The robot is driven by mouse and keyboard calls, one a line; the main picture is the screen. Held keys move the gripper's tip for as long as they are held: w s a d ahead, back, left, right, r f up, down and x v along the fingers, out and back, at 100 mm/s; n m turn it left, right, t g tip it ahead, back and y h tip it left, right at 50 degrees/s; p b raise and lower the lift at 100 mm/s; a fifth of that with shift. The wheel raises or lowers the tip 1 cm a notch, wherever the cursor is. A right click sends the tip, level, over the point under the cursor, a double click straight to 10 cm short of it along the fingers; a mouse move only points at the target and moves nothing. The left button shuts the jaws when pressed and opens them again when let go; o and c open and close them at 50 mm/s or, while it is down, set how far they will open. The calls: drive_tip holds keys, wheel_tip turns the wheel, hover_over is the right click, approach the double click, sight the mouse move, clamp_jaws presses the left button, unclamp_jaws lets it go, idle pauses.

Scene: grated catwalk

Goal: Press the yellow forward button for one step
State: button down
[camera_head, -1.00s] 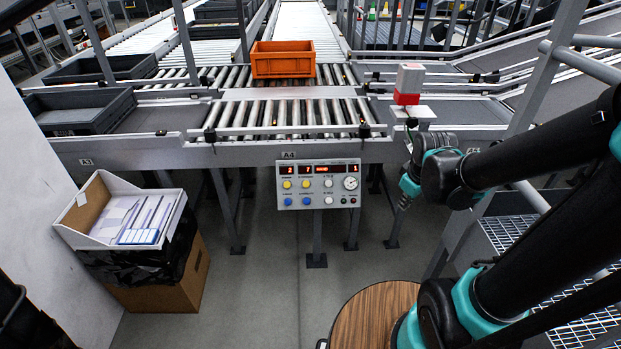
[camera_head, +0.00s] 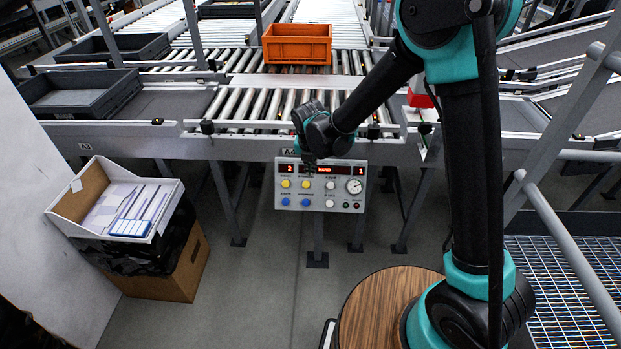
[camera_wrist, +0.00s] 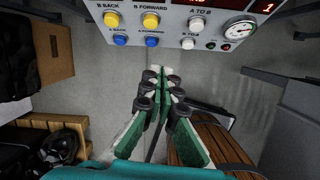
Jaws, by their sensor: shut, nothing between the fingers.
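The control panel (camera_head: 321,203) hangs under the conveyor's front edge. Its yellow B FORWARD button (camera_wrist: 151,20) shows in the wrist view to the right of the yellow B BACK button (camera_wrist: 112,19); it also shows in the head view (camera_head: 306,184). Blue buttons sit below both. My gripper (camera_wrist: 167,72) is shut and empty, its tips below the panel's lower edge in the wrist picture. In the head view my gripper (camera_head: 309,166) hangs in front of the panel's upper part, above the yellow forward button. A gap to the button appears; contact is not visible.
The panel also has a white button (camera_wrist: 197,24) and a dial (camera_wrist: 239,30). An orange crate (camera_head: 297,50) sits on the rollers behind. A cardboard box (camera_head: 186,267) with a white tray stands left. A railing (camera_head: 565,240) is at right.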

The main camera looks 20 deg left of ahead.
drive_tip(key=shift+a+f+n, duration=0.3)
drive_tip(key=shift+a+n, duration=0.15)
drive_tip(key=shift+a, duration=0.15)
drive_tip(key=shift+a+f+n, duration=0.25)
drive_tip(key=shift+a+n, duration=0.2)
drive_tip(key=shift+a, duration=0.1)
approach(306, 188)
wheel_tip(306, 188, down, 3)
drive_tip(key=s, duration=0.2)
drive_tip(key=w+f, duration=0.2)
drive_tip(key=shift+w+a, duration=0.15)
drive_tip(key=shift+w, duration=0.25)
drive_tip(key=shift+w+a+f, duration=0.1)
drive_tip(key=shift+w+f, duration=0.15)
drive_tip(key=shift+w, duration=0.15)
